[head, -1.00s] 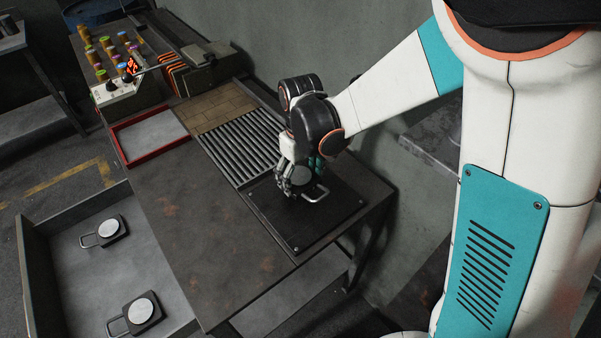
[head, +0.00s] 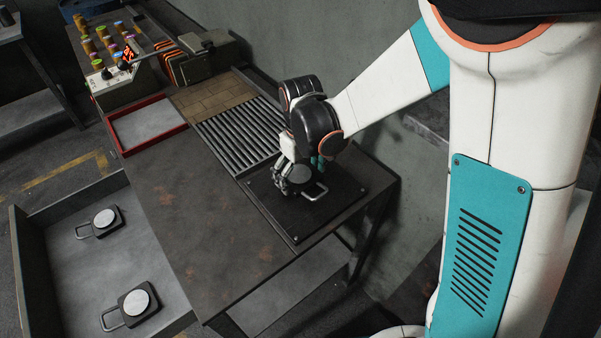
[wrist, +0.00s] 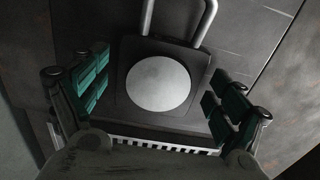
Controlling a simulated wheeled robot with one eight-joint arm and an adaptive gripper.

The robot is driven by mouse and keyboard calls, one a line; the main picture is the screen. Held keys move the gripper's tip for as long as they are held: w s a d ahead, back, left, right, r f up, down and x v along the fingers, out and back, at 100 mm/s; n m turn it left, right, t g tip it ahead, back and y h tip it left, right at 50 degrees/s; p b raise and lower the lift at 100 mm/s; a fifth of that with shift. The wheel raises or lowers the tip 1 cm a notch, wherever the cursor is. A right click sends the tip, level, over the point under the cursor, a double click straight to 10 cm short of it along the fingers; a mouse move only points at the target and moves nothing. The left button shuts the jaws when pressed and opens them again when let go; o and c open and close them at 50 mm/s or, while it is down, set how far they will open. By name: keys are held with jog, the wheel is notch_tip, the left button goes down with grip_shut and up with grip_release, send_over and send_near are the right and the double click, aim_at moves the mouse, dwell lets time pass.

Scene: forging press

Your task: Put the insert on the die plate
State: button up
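The insert (wrist: 158,84) is a dark square block with a pale round disc on top and a metal loop handle. In the head view the insert (head: 302,174) is over the black die plate (head: 345,190), at the front end of the table. My gripper (head: 290,180) points down at it.
A roller bed (head: 240,135) adjoins the plate. A red-rimmed tray (head: 148,125) and a control box (head: 118,85) stand farther back. Two similar inserts (head: 104,218) (head: 137,301) lie in a grey bin (head: 75,270) at lower left. The rusty tabletop (head: 190,215) is clear.

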aim_at(301, 176)
jog(key=shift+r, duration=0.15)
notch_tip(301, 176, up, 12)
jog(key=p, duration=0.4)
dwell(0.3)
jog(key=shift+s, duration=0.1)
